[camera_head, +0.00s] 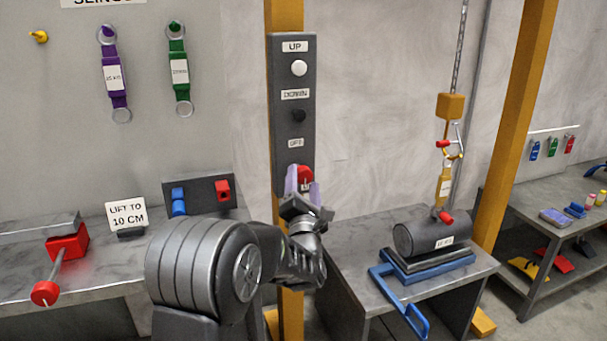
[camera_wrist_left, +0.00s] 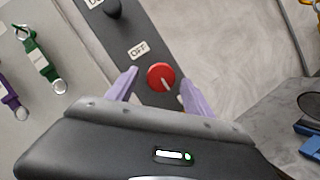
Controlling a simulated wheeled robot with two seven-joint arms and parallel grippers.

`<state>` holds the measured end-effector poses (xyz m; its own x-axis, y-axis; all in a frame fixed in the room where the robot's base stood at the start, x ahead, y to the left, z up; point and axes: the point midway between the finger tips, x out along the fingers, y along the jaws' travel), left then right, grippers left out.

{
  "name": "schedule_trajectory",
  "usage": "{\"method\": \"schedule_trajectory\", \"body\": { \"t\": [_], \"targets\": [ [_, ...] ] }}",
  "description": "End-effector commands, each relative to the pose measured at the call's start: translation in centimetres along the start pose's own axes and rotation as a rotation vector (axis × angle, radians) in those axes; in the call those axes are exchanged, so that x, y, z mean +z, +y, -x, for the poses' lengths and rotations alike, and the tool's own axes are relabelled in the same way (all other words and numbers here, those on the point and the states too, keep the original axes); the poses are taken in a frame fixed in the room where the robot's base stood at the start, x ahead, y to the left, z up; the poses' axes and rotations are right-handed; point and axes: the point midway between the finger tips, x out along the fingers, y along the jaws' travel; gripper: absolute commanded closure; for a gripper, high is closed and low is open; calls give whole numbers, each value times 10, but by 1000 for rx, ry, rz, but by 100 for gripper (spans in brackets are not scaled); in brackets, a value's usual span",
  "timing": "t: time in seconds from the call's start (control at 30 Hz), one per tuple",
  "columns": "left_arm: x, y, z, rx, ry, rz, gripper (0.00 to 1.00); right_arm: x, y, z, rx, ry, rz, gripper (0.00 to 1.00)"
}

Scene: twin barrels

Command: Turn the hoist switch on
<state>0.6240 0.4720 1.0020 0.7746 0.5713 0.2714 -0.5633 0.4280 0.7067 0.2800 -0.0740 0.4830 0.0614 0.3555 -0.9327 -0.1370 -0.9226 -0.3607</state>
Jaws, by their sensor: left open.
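The hoist control panel (camera_head: 291,110) is a dark grey plate on a yellow post. It carries a white UP button (camera_head: 299,68), a dark DOWN button (camera_head: 298,115) and a red round switch (camera_wrist_left: 161,77) below an OFF label (camera_wrist_left: 138,49). The switch's white pointer line slants down and right in the left wrist view. My left gripper (camera_head: 304,183) is open in front of the switch, with its purple-tipped fingers (camera_wrist_left: 158,90) to either side of it. I cannot tell whether they touch it. In the head view the fingers partly hide the switch. My right gripper is not seen.
A grey cylinder (camera_head: 430,236) rests on a blue-framed stand on the right table (camera_head: 350,235), under the hoist chain and hook (camera_head: 455,147). Purple (camera_head: 114,75) and green (camera_head: 179,70) slings hang at the left.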

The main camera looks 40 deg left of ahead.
Motion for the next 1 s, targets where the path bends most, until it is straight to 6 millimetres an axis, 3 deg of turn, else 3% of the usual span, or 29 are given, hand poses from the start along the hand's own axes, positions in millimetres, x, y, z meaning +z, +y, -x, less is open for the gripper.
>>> {"method": "schedule_trajectory", "body": {
  "t": [0.2,0.53,1.0],
  "targets": [
    [0,0,-25,0,0,-1,39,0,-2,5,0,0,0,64],
    [0,0,-28,-1,0,0,40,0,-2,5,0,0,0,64],
    [0,0,-28,-1,0,0,79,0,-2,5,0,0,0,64]
  ]
}}
